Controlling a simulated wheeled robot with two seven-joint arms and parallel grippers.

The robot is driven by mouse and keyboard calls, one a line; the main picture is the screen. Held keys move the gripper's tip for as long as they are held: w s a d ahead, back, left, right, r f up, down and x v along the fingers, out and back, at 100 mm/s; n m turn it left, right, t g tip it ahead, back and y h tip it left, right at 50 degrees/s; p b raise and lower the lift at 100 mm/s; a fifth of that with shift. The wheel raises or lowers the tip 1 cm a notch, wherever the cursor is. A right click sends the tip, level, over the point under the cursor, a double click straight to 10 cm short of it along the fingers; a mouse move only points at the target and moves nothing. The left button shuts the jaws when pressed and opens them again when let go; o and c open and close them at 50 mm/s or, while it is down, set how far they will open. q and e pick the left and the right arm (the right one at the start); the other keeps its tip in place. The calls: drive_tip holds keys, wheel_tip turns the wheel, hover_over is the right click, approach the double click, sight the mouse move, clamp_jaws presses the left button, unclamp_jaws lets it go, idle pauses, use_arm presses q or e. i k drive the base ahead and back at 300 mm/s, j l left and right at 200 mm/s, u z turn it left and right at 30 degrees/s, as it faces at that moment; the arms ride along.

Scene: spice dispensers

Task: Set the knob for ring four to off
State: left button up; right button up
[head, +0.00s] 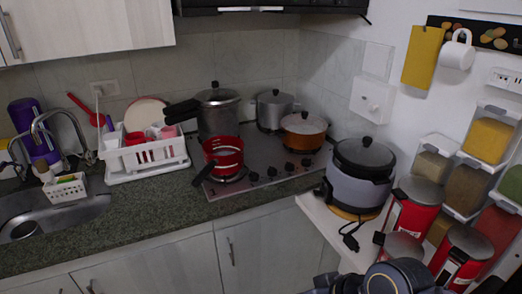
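Neither gripper shows; part of my arm is at the bottom edge.
A grey cooker (358,180) and red canisters (412,206) stand on a white shelf at right. A dish rack (146,158) is left of the cooktop. Space in front of the lower cabinets (265,245) looks clear.

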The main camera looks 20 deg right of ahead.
sight(306, 162)
drive_tip(key=i+l, duration=0.25)
drive_tip(key=i, duration=0.15)
drive_tip(key=i+l+z, duration=0.1)
drive_tip(key=i+l, duration=0.15)
drive_tip(key=i, duration=0.15)
drive_tip(key=i+l, duration=0.2)
drive_tip(key=i, duration=0.2)
drive_tip(key=z, duration=0.05)
